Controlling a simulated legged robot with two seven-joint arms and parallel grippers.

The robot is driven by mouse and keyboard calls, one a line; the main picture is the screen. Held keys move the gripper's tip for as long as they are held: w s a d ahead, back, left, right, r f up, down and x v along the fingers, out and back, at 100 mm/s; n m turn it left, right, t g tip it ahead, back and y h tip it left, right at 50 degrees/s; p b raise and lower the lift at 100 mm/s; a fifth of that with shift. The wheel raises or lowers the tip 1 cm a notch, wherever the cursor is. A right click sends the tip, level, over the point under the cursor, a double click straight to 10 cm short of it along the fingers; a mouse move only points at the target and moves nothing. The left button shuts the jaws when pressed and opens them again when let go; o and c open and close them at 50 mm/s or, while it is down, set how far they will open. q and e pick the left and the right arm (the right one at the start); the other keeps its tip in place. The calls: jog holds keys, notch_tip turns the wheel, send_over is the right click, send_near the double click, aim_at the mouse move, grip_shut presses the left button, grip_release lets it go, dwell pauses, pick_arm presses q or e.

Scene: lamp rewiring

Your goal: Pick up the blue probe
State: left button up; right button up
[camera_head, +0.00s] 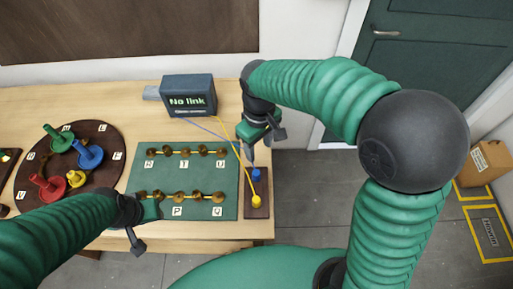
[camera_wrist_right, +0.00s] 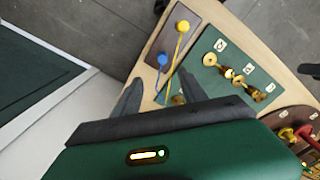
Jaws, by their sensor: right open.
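The blue probe (camera_head: 256,174) stands in a brown holder (camera_head: 258,211) at the table's right edge, beside the yellow probe (camera_head: 257,200). My right gripper (camera_head: 252,158) is open just behind the blue probe in the head view. In the right wrist view, the blue probe (camera_wrist_right: 162,60) shows ahead of the open jaws (camera_wrist_right: 160,92), with its thin cord leading down between the fingers. Nothing is held there. My left gripper (camera_head: 146,226) is over the front of the green board, and its jaw opening is unclear.
A "No link" box (camera_head: 188,96) stands at the back, with yellow and bluish cords running from it. The green board (camera_head: 230,172) carries several brass terminals. A dark round tray (camera_head: 110,137) with coloured pegs is at left. A cardboard box (camera_head: 487,162) lies right, off the table.

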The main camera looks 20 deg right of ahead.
notch_tip(320, 180, down, 2)
jog(key=w, duration=0.1)
send_over(256, 172)
jog(key=f, duration=0.6)
jog(key=shift+s+a, duration=0.15)
jog(key=shift+s, duration=0.15)
jog(key=f, duration=0.2)
jog(key=d+f, duration=0.1)
jog(key=f, duration=0.1)
jog(key=shift+w, duration=0.4)
jog(key=f+p, duration=0.1)
jog(key=f, duration=0.3)
jog(key=shift+a, duration=0.2)
jog(key=shift+s+a+f, duration=0.1)
jog(key=shift+a+f, duration=0.05)
jog(key=shift+f, duration=0.2)
jog(key=shift+a, duration=0.2)
jog(key=c, duration=0.4)
pick_arm(q)
jog(key=shift+a+r, duration=0.4)
jog(key=shift+r, duration=0.1)
pick_arm(e)
jog(key=shift+d, duration=0.25)
grip_shut()
